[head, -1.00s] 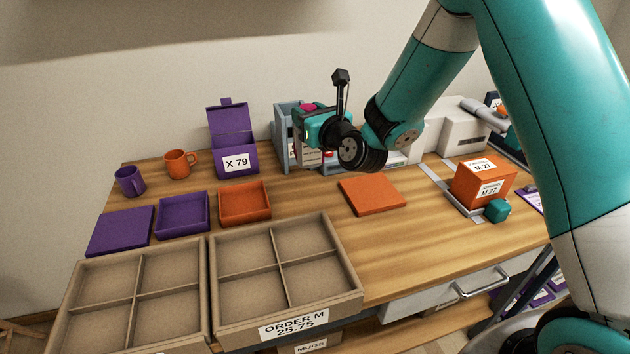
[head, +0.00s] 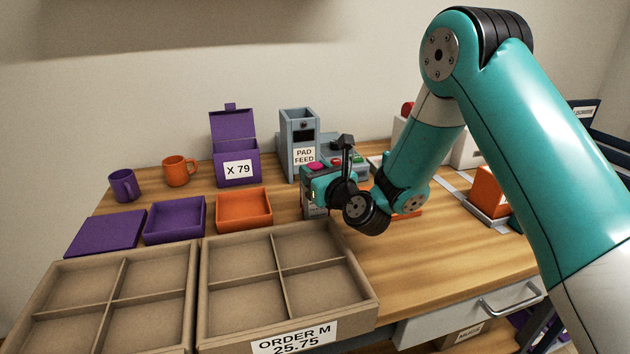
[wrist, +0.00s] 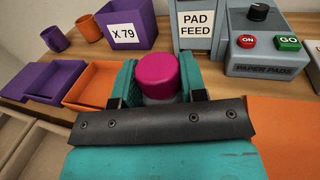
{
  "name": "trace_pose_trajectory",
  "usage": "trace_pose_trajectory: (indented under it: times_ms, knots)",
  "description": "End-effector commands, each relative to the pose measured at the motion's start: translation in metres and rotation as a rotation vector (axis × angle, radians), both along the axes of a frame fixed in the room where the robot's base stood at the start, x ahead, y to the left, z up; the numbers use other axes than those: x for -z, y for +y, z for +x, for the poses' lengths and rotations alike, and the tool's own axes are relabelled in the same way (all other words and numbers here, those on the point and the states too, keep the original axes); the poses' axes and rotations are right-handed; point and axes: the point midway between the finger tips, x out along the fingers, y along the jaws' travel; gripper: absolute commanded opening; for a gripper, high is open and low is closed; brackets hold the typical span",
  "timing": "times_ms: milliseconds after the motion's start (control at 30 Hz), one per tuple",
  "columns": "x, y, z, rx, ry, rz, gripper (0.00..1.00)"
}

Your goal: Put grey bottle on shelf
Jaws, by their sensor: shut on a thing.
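My gripper (head: 322,186) is shut on the grey bottle, which has a magenta cap. In the wrist view, the bottle's cap (wrist: 157,74) stands up between the two teal fingers, with a little of its grey body showing under it. In the head view the bottle's cap (head: 316,166) shows at the gripper, in front of the pad feed machine. Most of the bottle is hidden by the fingers and wrist. I cannot tell whether its base touches the bench. I cannot make out a shelf for it in these views.
A grey pad feed machine (head: 299,135) stands behind the gripper. To the left are a purple box (head: 235,165), an orange tray (head: 243,209), a purple tray (head: 175,219) and two mugs. A divided cardboard tray (head: 365,286) lies in front. An orange box (head: 487,190) stands at right.

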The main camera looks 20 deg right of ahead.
Motion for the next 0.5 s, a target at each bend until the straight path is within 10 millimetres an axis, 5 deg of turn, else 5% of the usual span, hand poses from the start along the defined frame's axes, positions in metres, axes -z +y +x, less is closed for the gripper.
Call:
trace_pose_trajectory:
  times_ms: [300,333,400,500]
  knots:
    - [0.0015,-0.0001,0.0004,0.001,-0.003,0.002,0.0]
    - [0.001,-0.0001,0.0001,0.0,-0.001,0.0,0.46]
    - [0.0007,-0.0001,0.0001,0.0,-0.001,0.0,0.62]
    - [0.0006,-0.0001,0.0001,0.0,-0.001,0.0,0.64]
